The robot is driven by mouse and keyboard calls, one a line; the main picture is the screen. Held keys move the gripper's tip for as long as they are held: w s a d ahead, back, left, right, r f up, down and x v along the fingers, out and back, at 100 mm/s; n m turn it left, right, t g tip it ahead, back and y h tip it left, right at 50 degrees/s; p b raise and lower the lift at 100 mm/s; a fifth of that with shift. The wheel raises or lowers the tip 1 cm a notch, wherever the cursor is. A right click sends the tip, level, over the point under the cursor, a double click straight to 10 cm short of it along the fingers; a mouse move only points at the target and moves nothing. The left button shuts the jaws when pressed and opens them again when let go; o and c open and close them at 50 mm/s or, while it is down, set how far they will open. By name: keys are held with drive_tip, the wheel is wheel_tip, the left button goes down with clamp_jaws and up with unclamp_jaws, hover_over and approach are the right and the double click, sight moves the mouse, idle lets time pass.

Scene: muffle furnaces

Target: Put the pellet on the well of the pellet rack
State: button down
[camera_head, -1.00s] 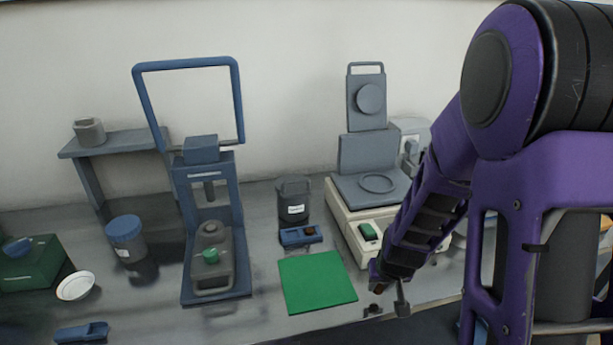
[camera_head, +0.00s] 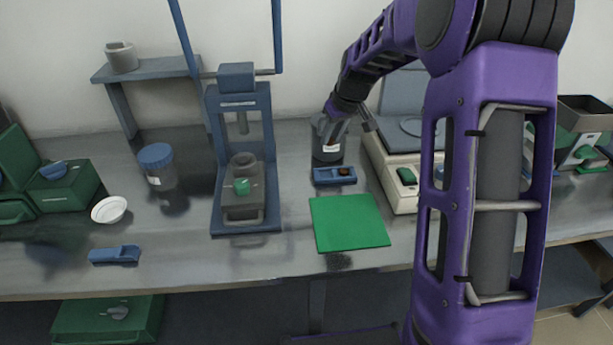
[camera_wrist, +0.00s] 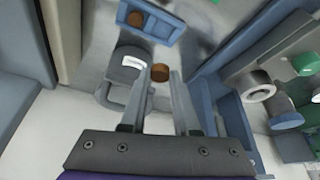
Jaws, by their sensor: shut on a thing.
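My gripper (camera_wrist: 160,75) is shut on a small brown pellet (camera_wrist: 160,73), held between the fingertips in the wrist view. The pellet rack (camera_head: 325,180) is a small blue block on the bench behind the green mat; it also shows at the top of the wrist view (camera_wrist: 165,31). Another brown pellet (camera_head: 345,172) sits at the rack's right end in the head view, and on its left side in the wrist view (camera_wrist: 135,19). In the head view my gripper (camera_head: 332,124) is above and behind the rack, in front of a dark canister; the held pellet is hard to make out there.
The dark labelled canister (camera_head: 327,157) stands just behind the rack. A blue press (camera_head: 217,160) is to the left and a cream-based machine (camera_head: 397,187) to the right. The green mat (camera_head: 350,222) in front is bare. A blue-lidded jar (camera_head: 157,168) stands farther left.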

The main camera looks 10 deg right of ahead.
drive_tip(key=shift+w+a+f, duration=0.15)
drive_tip(key=shift+w+f, duration=0.05)
drive_tip(key=b, duration=0.2)
approach(325, 175)
drive_tip(key=x, duration=0.5)
drive_tip(key=shift+w+r, duration=0.1)
drive_tip(key=shift+w, duration=0.15)
drive_tip(key=shift+f, duration=0.6)
drive_tip(key=c, duration=0.7)
unclamp_jaws()
drive_tip(key=shift+o, duration=0.2)
drive_tip(key=shift+r, duration=0.4)
drive_tip(key=p+v, duration=0.2)
drive_tip(key=v, duration=1)
drive_tip(key=shift+r, duration=0.25)
